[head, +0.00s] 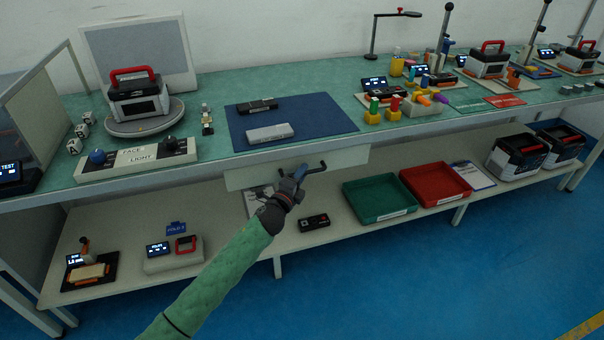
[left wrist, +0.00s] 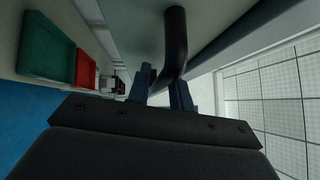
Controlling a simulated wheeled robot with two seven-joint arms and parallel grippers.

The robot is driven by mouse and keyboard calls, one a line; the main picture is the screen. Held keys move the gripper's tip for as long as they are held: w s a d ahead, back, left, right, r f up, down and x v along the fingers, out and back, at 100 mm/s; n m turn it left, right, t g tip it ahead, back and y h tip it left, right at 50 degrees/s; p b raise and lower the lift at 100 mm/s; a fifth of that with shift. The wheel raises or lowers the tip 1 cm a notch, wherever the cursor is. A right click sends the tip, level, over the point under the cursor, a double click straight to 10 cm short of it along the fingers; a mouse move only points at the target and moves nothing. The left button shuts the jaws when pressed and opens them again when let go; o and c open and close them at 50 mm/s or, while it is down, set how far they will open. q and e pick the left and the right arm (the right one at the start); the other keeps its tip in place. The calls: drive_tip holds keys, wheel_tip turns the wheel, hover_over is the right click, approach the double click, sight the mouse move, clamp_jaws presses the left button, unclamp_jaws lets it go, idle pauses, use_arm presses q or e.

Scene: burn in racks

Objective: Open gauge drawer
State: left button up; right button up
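The gauge drawer's pale front (head: 345,160) hangs under the front edge of the bench and looks closed. Its dark bar handle (head: 318,168) sticks out from the front. My left gripper (head: 299,174) is at the left part of this handle. In the left wrist view the handle (left wrist: 176,40) runs down to the fingers of my left gripper (left wrist: 163,90), with one finger on each side of it. Whether both fingers press on the handle is too dark to tell. The inside of the drawer is hidden. My right gripper is not in view.
A blue mat (head: 330,115) with two dark and grey devices lies on the bench above. On the lower shelf are a green tray (head: 379,216), a red tray (head: 462,194) and a small black device (head: 314,222). The blue floor in front is clear.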

use_arm(q)
drive_tip(key=shift+w+d, duration=0.15)
drive_tip(key=shift+w, duration=0.05)
clamp_jaws()
drive_tip(key=shift+s, duration=0.1)
